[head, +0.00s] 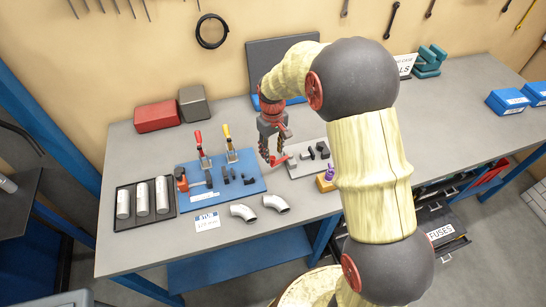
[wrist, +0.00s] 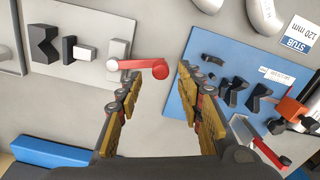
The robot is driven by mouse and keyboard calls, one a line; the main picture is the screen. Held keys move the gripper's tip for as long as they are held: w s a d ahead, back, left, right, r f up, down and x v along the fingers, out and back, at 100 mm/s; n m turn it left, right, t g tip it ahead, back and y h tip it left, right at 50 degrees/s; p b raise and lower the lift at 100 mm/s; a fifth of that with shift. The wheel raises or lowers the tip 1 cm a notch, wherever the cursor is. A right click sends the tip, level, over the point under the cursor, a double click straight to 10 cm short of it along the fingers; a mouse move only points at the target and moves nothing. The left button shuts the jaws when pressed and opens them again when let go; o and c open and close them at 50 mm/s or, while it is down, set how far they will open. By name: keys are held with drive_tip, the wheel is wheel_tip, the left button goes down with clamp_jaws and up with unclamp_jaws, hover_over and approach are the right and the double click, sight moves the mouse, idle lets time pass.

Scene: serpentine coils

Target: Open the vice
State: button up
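The vice appears to be the fixture on a light grey plate (head: 304,170), with black V-shaped jaws (head: 322,148) and a red crank handle (head: 279,161). In the wrist view the plate (wrist: 92,73) is at upper left, with a black jaw (wrist: 43,43), a grey block (wrist: 117,50) and the red handle (wrist: 145,66) pointing right. My gripper (head: 273,155) is over the bench at the plate's left side. In the wrist view its fingers (wrist: 158,82) are apart and empty, with the handle's round end between them in the picture. I cannot tell whether they touch it.
A blue board (head: 240,187) with red- and yellow-handled clamps stands close on the left. Steel elbows (head: 243,212) lie in front of it, and a tray of tubes (head: 127,222) is at far left. A purple item (head: 329,172) sits right of the plate.

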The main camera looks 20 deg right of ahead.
sight(272, 157)
drive_tip(key=shift+f, duration=1.9)
drive_tip(key=shift+c, duration=0.3)
clamp_jaws()
